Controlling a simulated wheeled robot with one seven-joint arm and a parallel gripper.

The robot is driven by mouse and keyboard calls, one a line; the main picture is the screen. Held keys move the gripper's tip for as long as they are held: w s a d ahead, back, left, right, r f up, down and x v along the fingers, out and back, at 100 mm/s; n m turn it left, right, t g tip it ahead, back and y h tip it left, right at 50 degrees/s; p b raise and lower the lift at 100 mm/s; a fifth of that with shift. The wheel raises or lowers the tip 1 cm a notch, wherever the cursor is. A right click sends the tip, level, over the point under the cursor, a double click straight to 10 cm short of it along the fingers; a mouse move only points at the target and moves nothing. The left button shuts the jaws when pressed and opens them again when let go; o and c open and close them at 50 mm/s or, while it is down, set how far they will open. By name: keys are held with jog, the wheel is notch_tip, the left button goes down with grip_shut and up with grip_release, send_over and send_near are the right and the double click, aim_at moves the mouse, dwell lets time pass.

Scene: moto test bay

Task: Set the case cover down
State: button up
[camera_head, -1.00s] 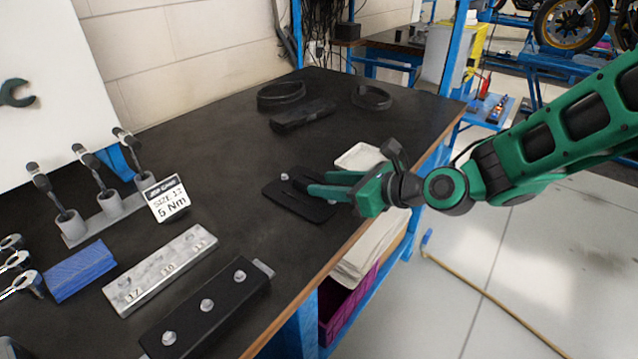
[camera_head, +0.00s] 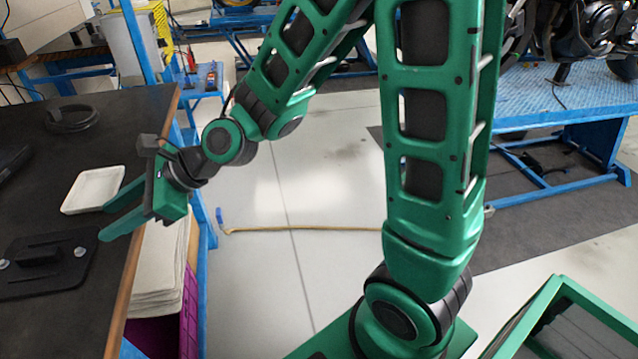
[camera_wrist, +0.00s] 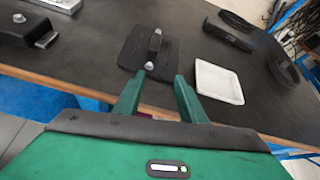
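The case cover (camera_head: 68,268) is a flat black plate with a raised black grip bar and silver bolts. It lies flat on the dark workbench (camera_head: 125,115) near its front edge, and the left part is cut off in the head view. The whole cover shows in the wrist view (camera_wrist: 137,50). My gripper (camera_head: 108,227) is at the bench edge beside the cover, its fingers apart with nothing between them. In the wrist view my gripper (camera_wrist: 161,76) points at the cover's near edge, clear of the grip bar.
A white tray (camera_head: 93,188) lies beside the cover, close to my fingers. A black ring (camera_head: 73,118) lies farther back. Under the bench are a white stack (camera_head: 158,265) and a purple crate (camera_head: 160,335). A blue lift table (camera_head: 570,110) stands at right; the floor between is open.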

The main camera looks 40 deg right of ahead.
jog(key=s+d+f+n+h, duration=0.1)
jog(key=d+n+h, duration=0.2)
jog(key=d, duration=0.7)
jog(key=s+d+f+n+g+h, duration=0.1)
jog(key=s+d+f+n+h, duration=0.15)
jog(key=d, duration=0.75)
jog(key=s+d+f+n+h, duration=0.1)
jog(key=d+n+h, duration=0.25)
jog(key=d, duration=0.65)
jog(key=s+d+r+n+g+h, duration=0.1)
jog(key=s+d+n+g, duration=0.1)
jog(key=s+d, duration=0.5)
jog(key=s+d+r+n+g+h, duration=0.1)
jog(key=s+d+n+g, duration=0.1)
jog(key=s+d, duration=0.5)
jog(key=s+n, duration=0.1)
jog(key=s, duration=0.3)
jog(key=shift+s+r, duration=0.25)
jog(key=shift+r, duration=0.1)
jog(key=shift+d, duration=0.1)
